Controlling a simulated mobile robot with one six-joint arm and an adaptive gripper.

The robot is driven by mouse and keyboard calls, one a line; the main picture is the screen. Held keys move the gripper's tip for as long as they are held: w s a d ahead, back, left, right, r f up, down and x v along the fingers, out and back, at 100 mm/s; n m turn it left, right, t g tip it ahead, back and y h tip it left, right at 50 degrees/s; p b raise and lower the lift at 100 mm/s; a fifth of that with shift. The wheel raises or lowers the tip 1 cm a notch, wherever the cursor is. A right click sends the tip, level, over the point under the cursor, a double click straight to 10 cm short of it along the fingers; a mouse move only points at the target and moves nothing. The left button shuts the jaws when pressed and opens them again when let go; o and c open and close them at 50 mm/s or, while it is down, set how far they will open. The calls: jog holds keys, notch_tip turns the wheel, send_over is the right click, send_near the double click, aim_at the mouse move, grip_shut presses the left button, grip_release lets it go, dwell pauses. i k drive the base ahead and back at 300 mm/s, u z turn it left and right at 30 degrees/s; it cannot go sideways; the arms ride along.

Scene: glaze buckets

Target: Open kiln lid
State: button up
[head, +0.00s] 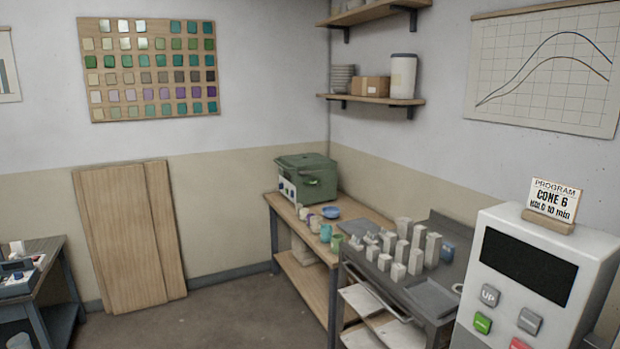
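A green box-shaped unit (316,186), which looks like a small kiln, stands at the far end of the wooden bench. Its green lid (305,160) lies flat on top and appears closed. A pale panel with small dark and blue marks (287,191) is on its left-facing side. The unit is small in the view, so hinge and handle details are hard to tell. My gripper is not in view.
The wooden bench (272,212) holds a blue bowl (331,212) and several small cups. A grey cart (460,290) with several white blocks stands nearer. A white controller (540,250) fills the right foreground. Open floor (215,315) lies left of the bench.

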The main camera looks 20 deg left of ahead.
aim_at(301, 164)
jog(key=u, duration=0.15)
jog(key=k, duration=0.65)
jog(key=u, duration=0.55)
jog(key=k, duration=0.7)
jog(key=u, duration=0.5)
jog(key=i, duration=1.4)
jog(key=u, duration=0.2)
jog(key=i, duration=1.5)
jog(key=u, duration=0.05)
